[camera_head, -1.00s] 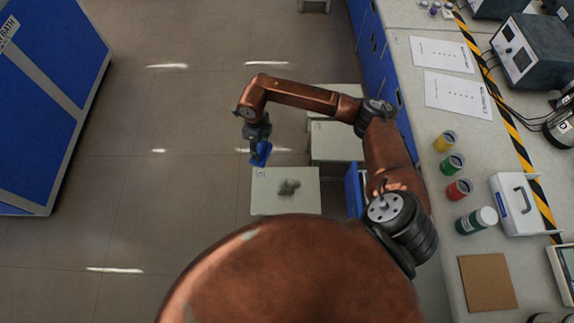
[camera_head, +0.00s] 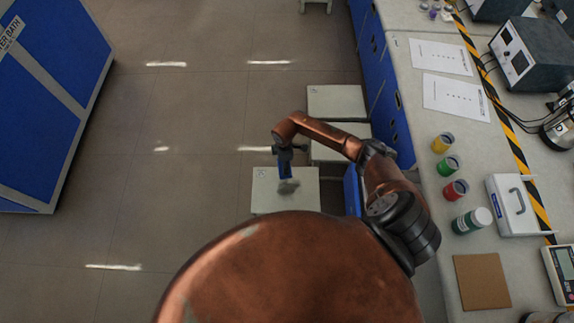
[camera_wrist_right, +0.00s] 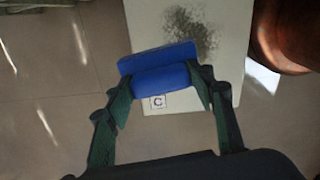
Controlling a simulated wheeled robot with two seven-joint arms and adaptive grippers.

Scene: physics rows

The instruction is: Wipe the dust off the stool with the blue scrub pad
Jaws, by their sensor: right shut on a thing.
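The nearest pale stool (camera_head: 308,203) has a grey dust patch (camera_head: 289,187) on its top. My right gripper (camera_head: 285,165) is over the stool's far left part, close to the patch. In the right wrist view, my right gripper (camera_wrist_right: 160,98) is shut on the blue scrub pad (camera_wrist_right: 160,65). The dust (camera_wrist_right: 190,30) lies just beyond the pad, on the stool top (camera_wrist_right: 222,70) with a "C" label. Whether the pad touches the top I cannot tell. The pad (camera_head: 285,172) is partly hidden in the head view. My left gripper is not in view.
Two more pale stools stand behind, one far (camera_head: 336,101) and one partly under my arm (camera_head: 325,152). A bench (camera_head: 415,170) with jars, papers and instruments runs along the right. A blue cabinet (camera_head: 50,90) stands at left. The floor between is clear.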

